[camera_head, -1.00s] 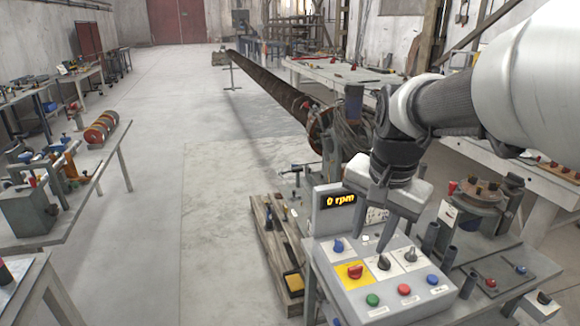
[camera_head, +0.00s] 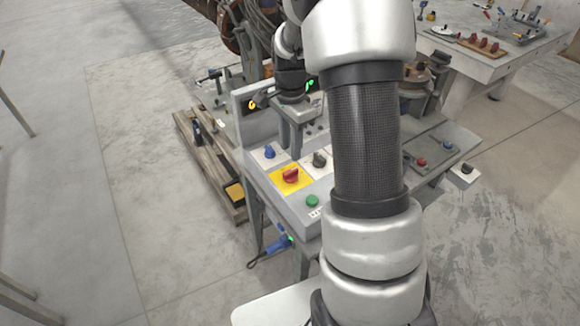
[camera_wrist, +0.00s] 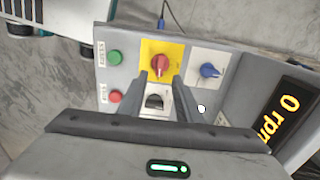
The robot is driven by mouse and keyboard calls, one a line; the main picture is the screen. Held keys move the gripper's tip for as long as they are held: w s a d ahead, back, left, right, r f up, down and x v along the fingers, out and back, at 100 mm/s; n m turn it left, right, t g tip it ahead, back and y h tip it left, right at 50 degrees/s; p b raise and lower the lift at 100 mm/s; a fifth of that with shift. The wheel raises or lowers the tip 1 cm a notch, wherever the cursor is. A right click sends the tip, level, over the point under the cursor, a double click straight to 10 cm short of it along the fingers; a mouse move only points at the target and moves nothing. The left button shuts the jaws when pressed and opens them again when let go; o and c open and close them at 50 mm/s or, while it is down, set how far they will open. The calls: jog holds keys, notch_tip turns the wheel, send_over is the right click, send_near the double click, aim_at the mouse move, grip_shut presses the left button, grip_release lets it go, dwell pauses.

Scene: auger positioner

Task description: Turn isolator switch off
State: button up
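The isolator switch is a red rotary knob (camera_head: 290,175) on a yellow plate (camera_head: 276,184), on the sloped face of a grey control box. In the wrist view the red knob (camera_wrist: 160,64) shows upright in the picture, just past my fingertips. My gripper (camera_wrist: 160,77) is open, with its fingers spread apart. A black knob (camera_wrist: 155,100) on a white plate shows between the fingers. In the head view my gripper (camera_head: 297,152) is above the panel, behind the red knob. I cannot tell the exact height of the fingertips over the panel.
A blue knob (camera_head: 269,152) and a green button (camera_head: 312,201) sit close to the red knob. A red button (camera_wrist: 115,96) shows in the wrist view. The rpm display (camera_wrist: 286,116) reads 0. My arm hides the panel's right part. A pallet (camera_head: 212,165) lies left.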

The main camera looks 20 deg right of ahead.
aim_at(291, 171)
notch_tip(291, 171, down, 8)
jog(key=shift+f, duration=0.25)
grip_shut()
